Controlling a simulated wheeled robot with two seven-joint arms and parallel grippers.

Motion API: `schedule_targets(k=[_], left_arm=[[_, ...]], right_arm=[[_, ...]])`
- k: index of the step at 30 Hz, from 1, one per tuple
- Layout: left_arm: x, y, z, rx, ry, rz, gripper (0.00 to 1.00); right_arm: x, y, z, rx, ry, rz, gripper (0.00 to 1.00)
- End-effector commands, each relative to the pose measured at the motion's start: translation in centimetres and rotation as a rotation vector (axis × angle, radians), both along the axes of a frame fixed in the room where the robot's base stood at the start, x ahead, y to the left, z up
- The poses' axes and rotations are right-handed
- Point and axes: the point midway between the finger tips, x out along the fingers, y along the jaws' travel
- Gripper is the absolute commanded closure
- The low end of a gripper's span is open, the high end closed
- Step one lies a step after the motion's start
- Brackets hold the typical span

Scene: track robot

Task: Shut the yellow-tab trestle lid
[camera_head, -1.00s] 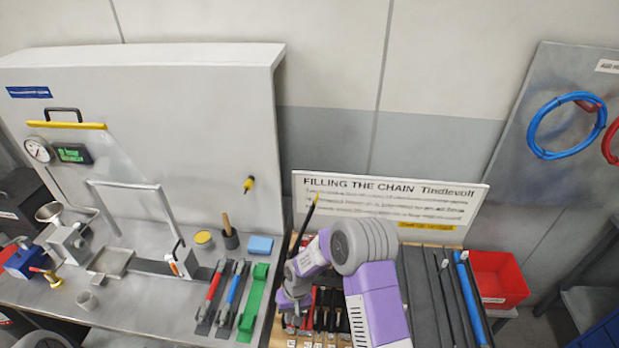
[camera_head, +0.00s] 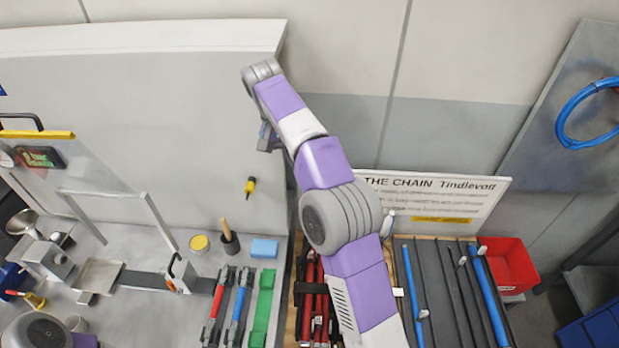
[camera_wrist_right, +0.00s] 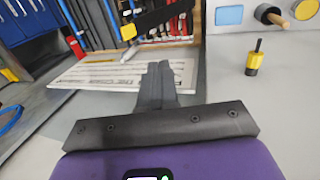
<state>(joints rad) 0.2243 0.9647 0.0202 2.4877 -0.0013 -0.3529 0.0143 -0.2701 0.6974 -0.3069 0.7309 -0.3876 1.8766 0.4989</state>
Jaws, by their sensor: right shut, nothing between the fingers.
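In the right wrist view, a dark flat bar, likely the lid (camera_wrist_right: 158,19), has a yellow tab (camera_wrist_right: 128,32) at its end and stands up in front of the tool rack (camera_wrist_right: 196,20). In the head view my right arm covers the place where this tab showed earlier, so I cannot tell the lid's full outline there. My right gripper (camera_wrist_right: 160,75) is shut and empty, apart from the tab. In the head view the right gripper (camera_head: 267,143) is raised by the grey cabinet wall, left of the tool rack (camera_head: 298,318). My left gripper is out of view.
A white sign (camera_head: 440,205) stands behind the rack. Left of the rack are a blue block (camera_head: 264,248), a green holder (camera_head: 262,308) and a brush cup (camera_head: 230,242). A red bin (camera_head: 512,265) is at right.

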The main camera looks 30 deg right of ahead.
Motion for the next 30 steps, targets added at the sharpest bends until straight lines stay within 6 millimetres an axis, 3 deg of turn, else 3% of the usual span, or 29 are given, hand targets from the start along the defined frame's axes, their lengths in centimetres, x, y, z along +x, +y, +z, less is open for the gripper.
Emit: schedule_targets(k=[5,18,24,30], left_arm=[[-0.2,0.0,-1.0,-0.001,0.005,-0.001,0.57],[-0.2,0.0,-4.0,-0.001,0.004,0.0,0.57],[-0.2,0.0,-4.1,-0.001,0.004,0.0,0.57],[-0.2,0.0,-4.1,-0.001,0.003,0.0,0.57]], right_arm=[[-0.4,-0.4,-1.5,0.0,0.0,-0.002,1.0],[-1.6,-2.2,-9.7,0.001,0.003,-0.001,1.0],[-3.0,-4.5,-10.3,0.002,-0.001,-0.002,1.0],[-3.5,-5.4,-10.6,0.001,0.0,0.0,1.0]])
